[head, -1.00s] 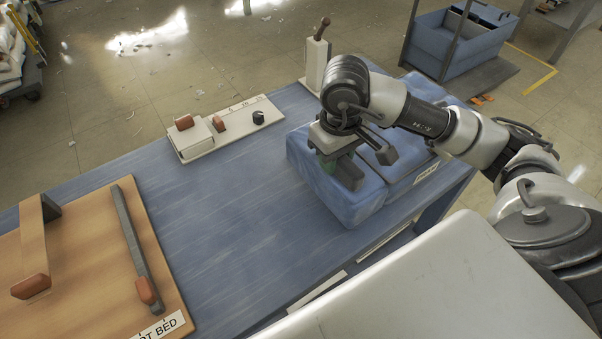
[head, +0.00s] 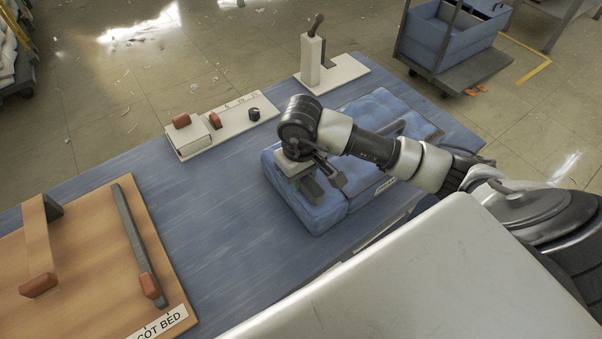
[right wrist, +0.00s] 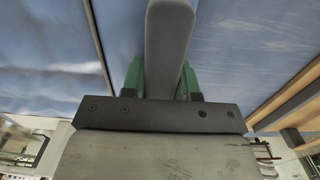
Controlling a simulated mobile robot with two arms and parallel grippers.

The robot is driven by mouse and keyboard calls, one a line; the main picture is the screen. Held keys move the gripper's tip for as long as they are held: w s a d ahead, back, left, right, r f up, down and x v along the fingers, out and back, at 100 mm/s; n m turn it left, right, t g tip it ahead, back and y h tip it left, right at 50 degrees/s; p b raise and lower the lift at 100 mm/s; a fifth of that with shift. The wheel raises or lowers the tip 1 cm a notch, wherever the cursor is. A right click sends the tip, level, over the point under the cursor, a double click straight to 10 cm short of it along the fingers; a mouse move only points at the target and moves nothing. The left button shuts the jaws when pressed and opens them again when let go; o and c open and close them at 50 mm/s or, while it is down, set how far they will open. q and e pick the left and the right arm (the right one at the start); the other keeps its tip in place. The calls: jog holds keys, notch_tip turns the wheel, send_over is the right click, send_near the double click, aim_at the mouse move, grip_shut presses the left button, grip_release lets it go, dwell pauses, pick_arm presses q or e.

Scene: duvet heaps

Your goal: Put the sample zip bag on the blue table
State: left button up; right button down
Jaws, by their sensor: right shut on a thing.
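The sample zip bag (head: 325,212), a flat blue padded bag with a white label on its front side, lies on the right part of the blue table (head: 215,240) in the head view. My right gripper (head: 309,189) is over the bag's left end. In the right wrist view its green fingers (right wrist: 164,82) are shut on a grey bar (right wrist: 166,40), which looks like the bag's handle. The arm hides part of the bag's top. Whether the bag's whole underside touches the table cannot be told. My left gripper is not in view.
A white strip with red blocks and a black knob (head: 222,122) lies at the table's back edge. Behind the bag stands a white post on a base (head: 335,74). A wooden board labelled COT BED (head: 90,265) fills the left. The table's middle is clear.

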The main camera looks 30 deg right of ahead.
jog(key=c, duration=0.8)
grip_release()
jog(key=shift+c, duration=0.2)
jog(key=shift+r, duration=0.35)
notch_tip(320, 180, up, 11)
jog(key=b, duration=0.1)
jog(key=shift+r+b, duration=0.2)
jog(key=shift+b, duration=0.2)
jog(key=shift+s, duration=0.1)
